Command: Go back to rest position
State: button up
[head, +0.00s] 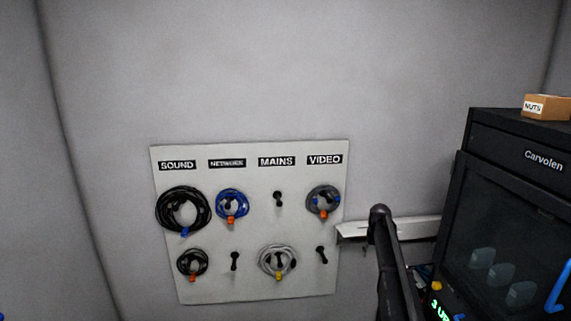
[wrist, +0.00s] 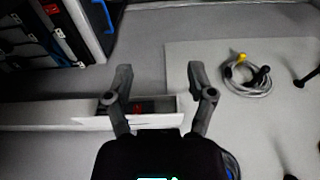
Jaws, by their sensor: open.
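My gripper (wrist: 160,85) is open in the wrist view, with nothing between its fingers. It stands in front of a pale ledge or tray beside the pegboard (head: 215,285). In the head view my dark arm rises at the lower right, beside the board; the fingers cannot be made out there. On the board hang a large black coil (head: 160,212), a blue coil (head: 221,197), a grey coil with blue parts (head: 312,200), a small black coil (head: 183,260) and a pale grey coil (head: 263,262). The pale coil also shows in the wrist view (wrist: 232,85).
Bare pegs show under MAINS (head: 278,198), NETWORK (head: 234,261) and VIDEO (head: 322,254). A pale tray (head: 415,229) juts out right of the board. A black cabinet (head: 505,165) with a NUTS box (head: 550,107) on top stands at the right. The upper wall is clear.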

jog(key=s+a+f+b, duration=0.5)
jog(key=s+f, duration=0.1)
jog(key=s, duration=0.7)
jog(key=s+a+f+b, duration=0.6)
jog(key=s, duration=0.7)
jog(key=s+a+f+m+g+b, duration=0.1)
jog(key=s+a+f+b, duration=0.4)
jog(key=s, duration=0.8)
jog(key=shift+s+a+f, duration=0.35)
jog(key=shift+a+f, duration=0.05)
jog(key=shift+c, duration=1)
jog(key=shift+s, duration=0.15)
